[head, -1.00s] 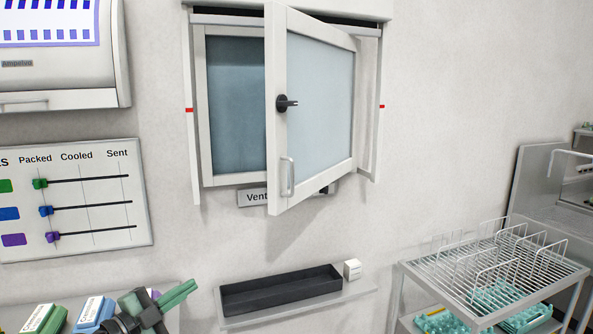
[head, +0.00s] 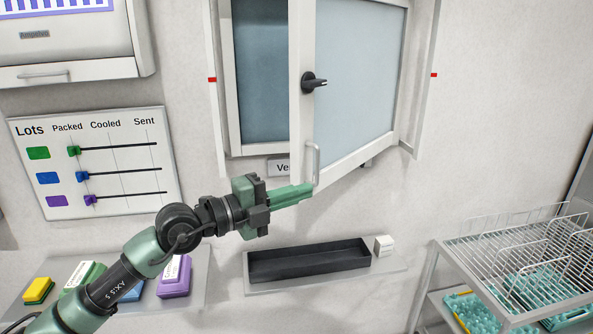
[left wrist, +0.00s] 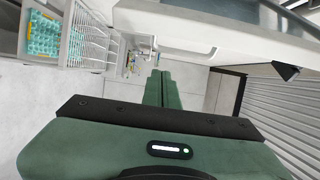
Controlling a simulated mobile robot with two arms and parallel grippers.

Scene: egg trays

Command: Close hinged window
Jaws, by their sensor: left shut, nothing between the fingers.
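The hinged window (head: 352,80) stands partly open in the head view, its sash swung out from the frame and hinged on the right. Its free left edge has a black knob (head: 312,83) and, lower, a light pull handle (head: 313,163). My left gripper (head: 308,190) is shut and empty, its green fingertips beside the lower end of the pull handle; I cannot tell whether they touch it. In the left wrist view the shut fingers (left wrist: 159,88) point away, with a pale edge close beyond them. My right gripper is not in view.
A shelf with a black tray (head: 310,274) and a small white box (head: 384,246) lies below the window. A wire rack trolley (head: 520,262) stands at right. A lots board (head: 95,160) hangs at left, above several coloured blocks (head: 174,277).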

